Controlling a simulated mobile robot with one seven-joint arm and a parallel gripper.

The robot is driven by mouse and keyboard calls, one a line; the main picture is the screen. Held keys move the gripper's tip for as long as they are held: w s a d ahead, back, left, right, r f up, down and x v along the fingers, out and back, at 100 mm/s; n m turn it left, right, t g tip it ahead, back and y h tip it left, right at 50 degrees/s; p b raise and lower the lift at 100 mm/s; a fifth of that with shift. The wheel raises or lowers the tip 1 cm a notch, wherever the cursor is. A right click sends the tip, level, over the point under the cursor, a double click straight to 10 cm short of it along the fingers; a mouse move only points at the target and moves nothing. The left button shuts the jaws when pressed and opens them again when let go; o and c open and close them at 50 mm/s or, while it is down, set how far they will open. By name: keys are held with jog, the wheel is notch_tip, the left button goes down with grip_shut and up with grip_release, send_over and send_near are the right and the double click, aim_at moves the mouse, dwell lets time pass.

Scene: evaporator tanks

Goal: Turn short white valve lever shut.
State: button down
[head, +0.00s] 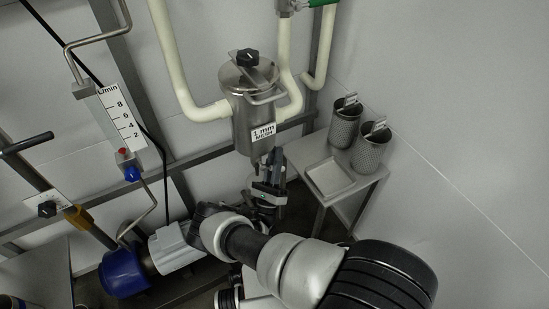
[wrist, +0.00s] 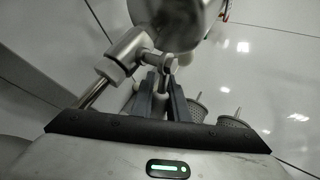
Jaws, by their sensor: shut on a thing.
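The steel strainer (head: 250,115), labelled 1 mm mesh, hangs on the wall pipework in the head view. My gripper (head: 273,165) is right under its bottom outlet, pointing up. In the wrist view the steel valve fitting (wrist: 125,52) is at the upper left, below the strainer's blurred underside. My gripper's two dark fingers (wrist: 164,98) stand close together at the valve. They are shut on a small pale piece between them, which appears to be the short white valve lever (wrist: 163,80). The fingers hide much of it, so its exact angle cannot be told.
A small steel table (head: 300,152) to the right holds a white tray (head: 329,177) and two mesh baskets (head: 344,127). Cream pipes (head: 172,60) run beside the strainer. A flow meter (head: 117,112) and blue-ended pump (head: 123,273) are at left.

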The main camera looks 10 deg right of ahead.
jog(key=shift+r+n+t+y, duration=0.25)
jog(key=shift+n+t+y, duration=0.5)
jog(key=shift+n, duration=0.35)
jog(key=shift+y, duration=0.25)
jog(key=c, duration=2)
grip_release()
